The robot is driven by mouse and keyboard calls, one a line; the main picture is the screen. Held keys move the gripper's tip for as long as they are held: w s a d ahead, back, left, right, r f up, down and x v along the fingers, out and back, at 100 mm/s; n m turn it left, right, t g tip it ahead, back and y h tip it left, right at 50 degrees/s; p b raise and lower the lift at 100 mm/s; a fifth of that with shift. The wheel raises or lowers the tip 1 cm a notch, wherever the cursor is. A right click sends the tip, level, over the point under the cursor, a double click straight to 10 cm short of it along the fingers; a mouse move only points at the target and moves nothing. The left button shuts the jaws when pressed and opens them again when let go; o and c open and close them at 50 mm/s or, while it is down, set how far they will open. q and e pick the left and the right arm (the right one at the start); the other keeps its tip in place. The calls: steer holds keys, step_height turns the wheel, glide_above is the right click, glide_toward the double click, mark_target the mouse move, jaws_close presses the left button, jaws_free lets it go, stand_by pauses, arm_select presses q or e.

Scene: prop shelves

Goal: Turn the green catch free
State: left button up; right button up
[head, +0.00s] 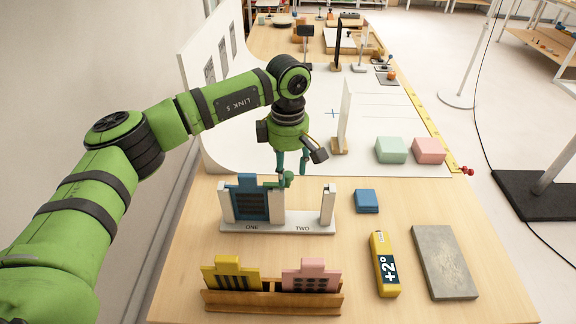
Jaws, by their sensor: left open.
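The green catch (286,179) is a small knob at the top of the stand, just right of the blue plate (252,199). The blue plate is upright in the slot marked ONE of the white stand (277,226). The slot marked TWO, between white posts, is empty. My left gripper (292,170) points down over the catch from behind, its teal fingers apart. It is very close to the catch; I cannot tell whether they touch. My right gripper is not in view.
In front, a wooden rack (272,300) holds a yellow plate (231,274) and a pink plate (311,275). To the right lie a blue block (367,201), a yellow level marked +2° (384,264) and a grey slab (444,262). A white upright panel (344,115) stands behind.

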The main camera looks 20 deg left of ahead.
arm_select(q)
steer(key=shift+f, duration=0.65)
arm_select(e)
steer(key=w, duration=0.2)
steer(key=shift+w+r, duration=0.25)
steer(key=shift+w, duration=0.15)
arm_select(q)
jaws_close()
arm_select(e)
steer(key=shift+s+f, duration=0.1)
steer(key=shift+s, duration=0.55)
